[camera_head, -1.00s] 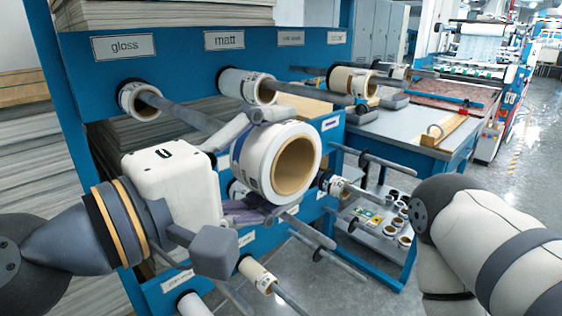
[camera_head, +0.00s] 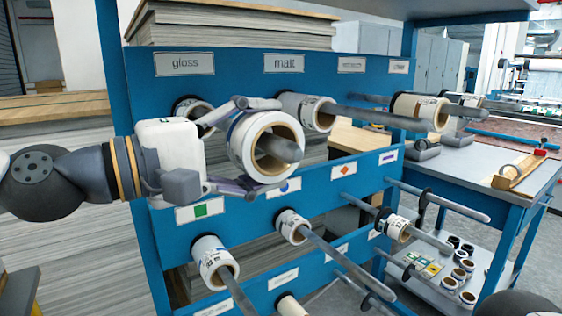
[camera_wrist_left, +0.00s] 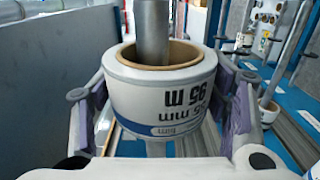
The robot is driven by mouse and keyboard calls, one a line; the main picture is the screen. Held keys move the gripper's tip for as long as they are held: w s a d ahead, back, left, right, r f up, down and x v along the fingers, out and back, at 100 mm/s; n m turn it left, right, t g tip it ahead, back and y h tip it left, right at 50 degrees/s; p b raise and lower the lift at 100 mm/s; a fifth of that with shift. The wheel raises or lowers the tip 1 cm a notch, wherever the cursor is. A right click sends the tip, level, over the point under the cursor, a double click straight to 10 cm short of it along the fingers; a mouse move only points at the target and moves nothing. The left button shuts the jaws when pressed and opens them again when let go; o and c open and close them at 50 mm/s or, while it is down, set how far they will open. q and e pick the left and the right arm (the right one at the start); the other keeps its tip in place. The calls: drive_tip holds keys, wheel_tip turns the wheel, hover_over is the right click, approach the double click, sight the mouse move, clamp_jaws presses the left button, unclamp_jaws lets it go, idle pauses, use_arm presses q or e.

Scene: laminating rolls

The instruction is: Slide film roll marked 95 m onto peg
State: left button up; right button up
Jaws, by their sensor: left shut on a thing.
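The film roll (camera_head: 243,150) is white with a brown core. In the left wrist view the roll (camera_wrist_left: 170,98) shows the print "95 m" upside down. My left gripper (camera_head: 262,147) is shut on its outer sides, one finger above and one below. The grey peg (camera_head: 284,149) under the "gloss" label (camera_head: 184,63) passes through the core, its tip sticking out at the front. The peg (camera_wrist_left: 152,30) also shows in the core in the left wrist view. My right gripper is out of view.
The "matt" peg (camera_head: 365,117) to the right carries a roll (camera_head: 318,112). Lower pegs carry smaller rolls (camera_head: 212,262) and stick out toward me. A workbench (camera_head: 470,165) stands at the right, with small rolls on its lower shelf (camera_head: 425,285).

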use_arm(q)
drive_tip(key=w+a+b, duration=0.1)
drive_tip(key=w+a, duration=0.1)
drive_tip(key=w, duration=0.1)
drive_tip(key=w+a+b, duration=0.2)
drive_tip(key=w, duration=0.1)
drive_tip(key=w+a+b, duration=0.2)
drive_tip(key=w+a, duration=0.1)
drive_tip(key=w, duration=0.1)
drive_tip(key=shift+a+f, duration=0.1)
drive_tip(key=shift+f, duration=0.15)
drive_tip(key=w+a, duration=0.4)
drive_tip(key=w, duration=0.1)
drive_tip(key=w+a+b, duration=0.1)
drive_tip(key=w+a, duration=0.1)
drive_tip(key=w, duration=0.1)
drive_tip(key=shift+r, duration=0.3)
drive_tip(key=shift+w+a, duration=0.35)
drive_tip(key=shift+w, duration=0.15)
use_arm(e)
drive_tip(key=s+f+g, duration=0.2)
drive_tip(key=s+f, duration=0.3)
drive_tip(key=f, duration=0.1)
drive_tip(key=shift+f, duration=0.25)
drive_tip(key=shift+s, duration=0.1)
use_arm(q)
drive_tip(key=o, duration=1.4)
drive_tip(key=shift+o, duration=0.2)
drive_tip(key=shift+f, duration=0.1)
